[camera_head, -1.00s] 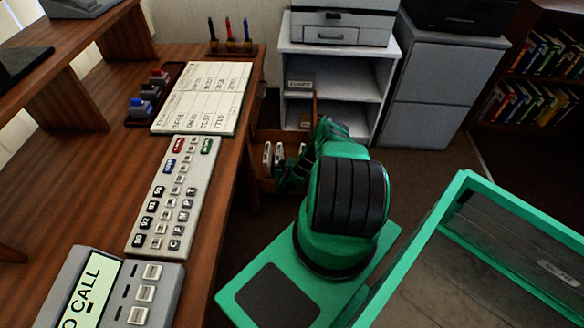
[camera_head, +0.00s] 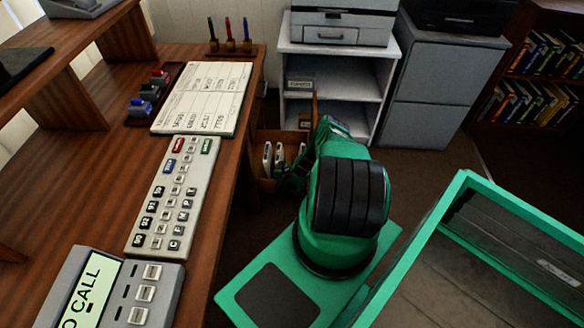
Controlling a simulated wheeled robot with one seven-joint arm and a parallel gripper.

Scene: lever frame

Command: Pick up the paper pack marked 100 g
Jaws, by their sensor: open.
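My arm reaches away from me over a brown wooden box on the floor (camera_head: 264,186), beside the desk. My gripper (camera_head: 289,180) is the dark end of the arm at this box, small and partly hidden by my own arm. Its fingertips are hard to make out. Small pale upright items (camera_head: 267,158) stand at the box, close to the left of my gripper. I cannot read any mark on them, so I cannot tell whether one is the 100 g paper pack. I see nothing clearly held.
The wooden desk (camera_head: 95,185) on the left carries a button panel (camera_head: 172,200), a written sheet (camera_head: 203,98), and a call device (camera_head: 118,292). A white shelf unit (camera_head: 335,85) and grey cabinet (camera_head: 440,95) stand behind. Dark floor (camera_head: 415,170) shows to the right.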

